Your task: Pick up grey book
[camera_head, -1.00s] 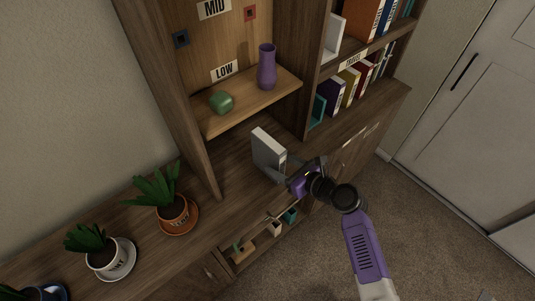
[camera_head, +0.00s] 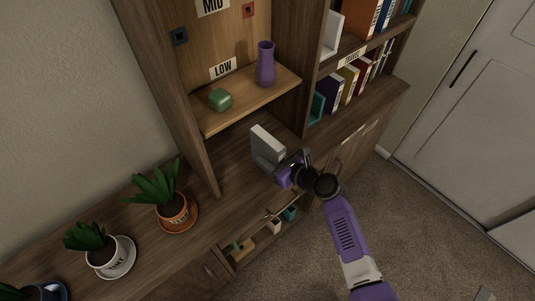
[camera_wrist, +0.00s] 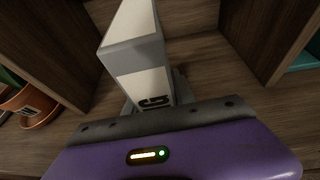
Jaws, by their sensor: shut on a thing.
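The grey book (camera_head: 267,146) stands upright on the wooden counter below the LOW shelf, in the bay between two side panels. It also shows in the wrist view (camera_wrist: 138,55), with its pale spine and dark lettering facing me. My gripper (camera_head: 283,168) is at the lower part of the book, on the spine side, and is shut on it. In the wrist view the gripper's purple body and grey front edge (camera_wrist: 160,118) hide the fingertips and the book's bottom end.
A green object (camera_head: 220,99) and a purple vase (camera_head: 265,64) stand on the LOW shelf (camera_head: 248,103) above. Potted plants (camera_head: 172,209) on saucers line the counter at left. Several books (camera_head: 351,82) fill the shelves at right. Bare counter (camera_head: 232,171) lies left of the book.

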